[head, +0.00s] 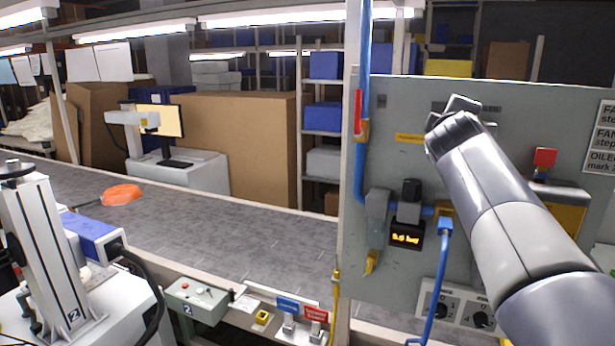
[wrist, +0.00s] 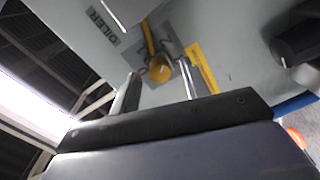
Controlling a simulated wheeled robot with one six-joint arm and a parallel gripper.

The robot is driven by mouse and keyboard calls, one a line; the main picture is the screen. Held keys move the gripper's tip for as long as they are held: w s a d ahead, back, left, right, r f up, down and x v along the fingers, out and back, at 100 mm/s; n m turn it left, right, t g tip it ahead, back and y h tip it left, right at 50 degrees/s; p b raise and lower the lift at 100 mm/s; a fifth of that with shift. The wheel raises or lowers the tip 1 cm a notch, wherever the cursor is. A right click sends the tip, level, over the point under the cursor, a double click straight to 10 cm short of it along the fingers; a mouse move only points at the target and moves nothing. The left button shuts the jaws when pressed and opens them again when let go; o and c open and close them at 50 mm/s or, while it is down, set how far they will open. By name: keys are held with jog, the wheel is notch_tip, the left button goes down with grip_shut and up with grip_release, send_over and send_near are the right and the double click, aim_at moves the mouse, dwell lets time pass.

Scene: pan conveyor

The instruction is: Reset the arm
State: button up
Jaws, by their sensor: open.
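My arm reaches up from the lower right of the head view in front of a grey-green panel (head: 400,110). My gripper (head: 458,104) is at the panel's upper middle, mostly hidden behind my wrist. In the wrist view my gripper (wrist: 158,86) has its two fingers apart, with nothing seen held between them. Beyond the fingers are a yellow round part (wrist: 160,69) and a panel marked OILER (wrist: 103,27). I cannot tell whether the fingers touch anything.
A grey conveyor (head: 250,235) runs along the left with an orange pan (head: 122,194) on it. A display (head: 406,236), blue hose (head: 362,130), red switch (head: 544,157) and dials (head: 437,304) are on or by the panel. A control box (head: 196,299) stands in front.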

dwell(0.3)
jog(key=s+a+m+b, duration=0.3)
jog(key=s+m+b, duration=0.4)
jog(key=m, duration=0.6)
jog(key=shift+s+m+t+b, duration=0.3)
jog(key=shift+s+t+b, duration=0.1)
jog(key=shift+s, duration=0.65)
dwell(1.3)
